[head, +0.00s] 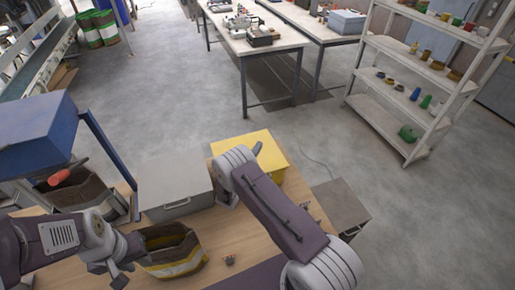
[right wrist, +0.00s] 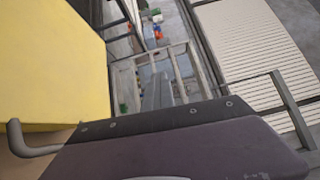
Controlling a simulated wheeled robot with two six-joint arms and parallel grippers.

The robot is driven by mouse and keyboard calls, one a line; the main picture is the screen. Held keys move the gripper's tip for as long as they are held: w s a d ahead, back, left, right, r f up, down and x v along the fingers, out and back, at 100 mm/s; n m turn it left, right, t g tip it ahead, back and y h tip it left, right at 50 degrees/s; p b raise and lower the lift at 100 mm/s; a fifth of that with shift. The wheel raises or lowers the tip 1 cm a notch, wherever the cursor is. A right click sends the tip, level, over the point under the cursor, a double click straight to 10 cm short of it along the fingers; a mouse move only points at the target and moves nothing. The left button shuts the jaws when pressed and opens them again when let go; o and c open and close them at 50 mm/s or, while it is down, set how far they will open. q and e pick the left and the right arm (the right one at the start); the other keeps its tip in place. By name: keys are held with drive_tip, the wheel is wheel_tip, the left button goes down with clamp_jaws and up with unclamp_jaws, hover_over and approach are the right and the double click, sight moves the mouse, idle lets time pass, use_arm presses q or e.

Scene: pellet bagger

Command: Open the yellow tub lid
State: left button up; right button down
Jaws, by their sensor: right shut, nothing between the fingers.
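The yellow tub (head: 278,152) stands at the table's far edge in the head view. Its flat yellow top looks closed, and my right arm covers part of its front. A large yellow surface (right wrist: 50,65) fills the left of the right wrist view, with a grey curved bar (right wrist: 35,150) at its lower edge. My right gripper (head: 257,148) is mostly hidden behind its arm in the head view; only a small grey part shows against the tub. It is shut and empty. My left gripper (head: 118,276) hangs at the lower left beside an open bag, its fingers too small to read.
A grey box (head: 172,180) with a front handle stands left of the tub. An open brown bag (head: 180,262) with a yellow band stands in front of it. A blue hopper (head: 38,135) is at the left.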

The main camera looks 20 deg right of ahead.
drive_tip(key=c, duration=1.8)
unclamp_jaws()
drive_tip(key=shift+o, duration=0.2)
drive_tip(key=b+v, duration=0.3)
drive_tip(key=v, duration=0.6)
drive_tip(key=shift+b, duration=0.3)
